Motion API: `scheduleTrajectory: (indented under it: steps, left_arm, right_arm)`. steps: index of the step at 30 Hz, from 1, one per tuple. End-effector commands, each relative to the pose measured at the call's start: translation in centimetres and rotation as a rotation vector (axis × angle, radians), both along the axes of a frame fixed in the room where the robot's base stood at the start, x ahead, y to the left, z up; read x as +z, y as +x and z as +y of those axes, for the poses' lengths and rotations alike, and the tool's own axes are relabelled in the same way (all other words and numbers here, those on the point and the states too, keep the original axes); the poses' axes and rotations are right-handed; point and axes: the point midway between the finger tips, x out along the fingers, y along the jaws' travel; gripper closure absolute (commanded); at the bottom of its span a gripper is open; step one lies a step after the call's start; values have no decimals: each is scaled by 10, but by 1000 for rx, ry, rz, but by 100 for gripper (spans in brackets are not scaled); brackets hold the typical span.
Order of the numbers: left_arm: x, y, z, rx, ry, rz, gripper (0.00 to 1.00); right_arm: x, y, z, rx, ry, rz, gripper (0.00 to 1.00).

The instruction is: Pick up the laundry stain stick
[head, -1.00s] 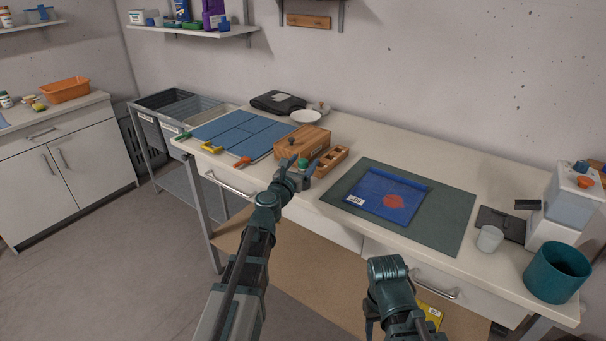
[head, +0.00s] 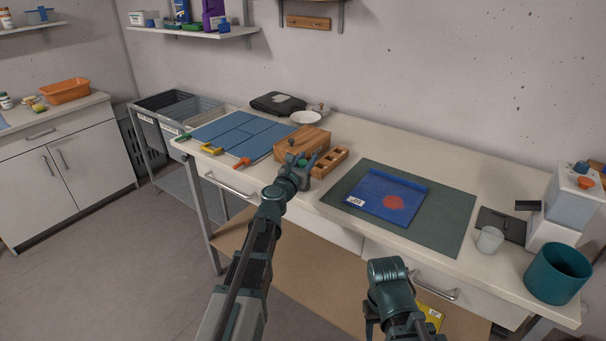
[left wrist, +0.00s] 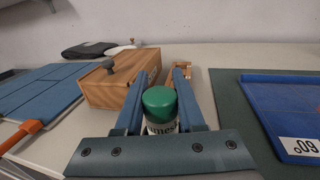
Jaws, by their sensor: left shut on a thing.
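The laundry stain stick (left wrist: 160,108) has a green cap and a white, printed body. It stands upright between the fingers of my left gripper (left wrist: 158,100) in the left wrist view. My left gripper also shows in the head view (head: 303,163), shut on the stick in front of the wooden box. The stick's lower part is hidden, so I cannot tell whether it touches the table. My right gripper (head: 372,325) is low at the front edge, partly hidden by its own arm, and I cannot see its fingers clearly.
The wooden box (head: 301,142) with a dark knob and a small wooden tray (head: 331,163) are close to my left gripper. A blue folding board (head: 232,134) lies to the left.

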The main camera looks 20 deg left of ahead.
Motion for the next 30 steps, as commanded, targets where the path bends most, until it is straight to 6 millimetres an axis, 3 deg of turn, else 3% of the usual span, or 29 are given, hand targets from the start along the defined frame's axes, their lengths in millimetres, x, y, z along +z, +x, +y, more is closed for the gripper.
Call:
scheduleTrajectory:
  steps: [8, 14, 30]
  left_arm:
    - [2, 0, 0, 0, 0, 0, 100]
    - [16, 0, 0, 0, 0, 0, 100]
    - [92, 0, 0, 0, 0, 0, 100]
  right_arm:
    - [2, 0, 0, 0, 0, 0, 50]
    - [16, 0, 0, 0, 0, 0, 50]
    - [92, 0, 0, -1, 0, 0, 50]
